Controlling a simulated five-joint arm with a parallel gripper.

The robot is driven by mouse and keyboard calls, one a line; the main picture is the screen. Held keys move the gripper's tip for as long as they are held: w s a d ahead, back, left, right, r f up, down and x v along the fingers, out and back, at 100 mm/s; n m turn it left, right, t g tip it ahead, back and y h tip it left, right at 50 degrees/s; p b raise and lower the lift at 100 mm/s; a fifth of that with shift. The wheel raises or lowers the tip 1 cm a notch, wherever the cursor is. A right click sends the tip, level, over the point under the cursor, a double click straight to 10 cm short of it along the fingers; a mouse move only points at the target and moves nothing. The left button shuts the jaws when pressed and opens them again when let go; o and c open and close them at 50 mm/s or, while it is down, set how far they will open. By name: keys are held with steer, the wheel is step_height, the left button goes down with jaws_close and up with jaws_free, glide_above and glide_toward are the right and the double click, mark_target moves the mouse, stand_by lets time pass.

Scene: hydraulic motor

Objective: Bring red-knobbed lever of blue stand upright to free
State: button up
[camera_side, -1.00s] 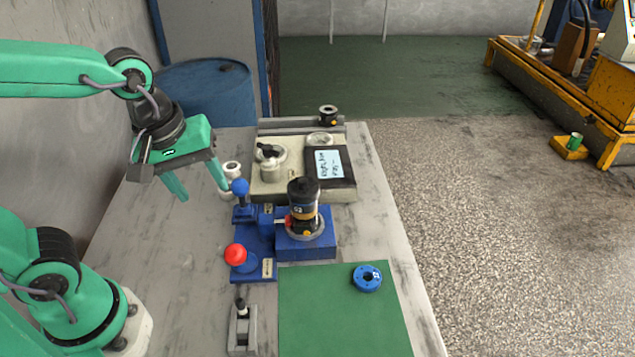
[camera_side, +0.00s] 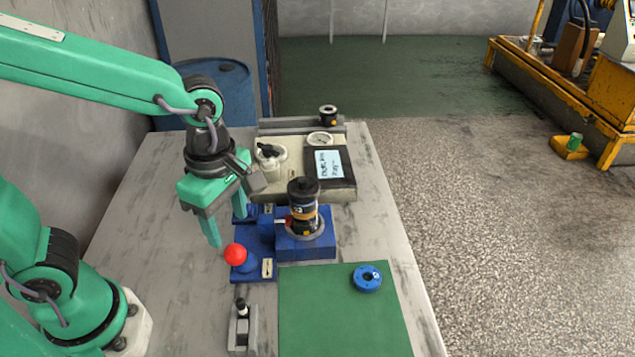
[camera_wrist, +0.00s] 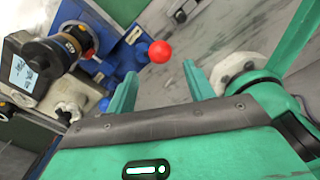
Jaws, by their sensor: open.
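The red knob (camera_side: 235,253) of the lever sits at the front left end of the blue stand (camera_side: 268,226). It also shows in the wrist view (camera_wrist: 160,52), ahead of the fingers and apart from them. The lever's shaft is hidden under the knob in the side view. A black and tan motor (camera_side: 303,208) stands upright on the blue stand. My gripper (camera_side: 227,230) is open and empty, pointing down behind and left of the red knob. Its fingers (camera_wrist: 162,85) are spread in the wrist view. The blue-knobbed lever is hidden behind my gripper in the side view.
A green mat (camera_side: 340,310) with a blue disc (camera_side: 367,277) lies at the front right. A grey clamp (camera_side: 242,325) stands in front of the stand. A beige box with a display (camera_side: 328,166) is behind it. The left of the table is clear.

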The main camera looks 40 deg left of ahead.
mark_target(233, 247)
steer(key=shift+f, duration=0.15)
steer(key=shift+f, duration=4.35)
steer(key=shift+c, duration=0.2)
steer(key=c, duration=0.5)
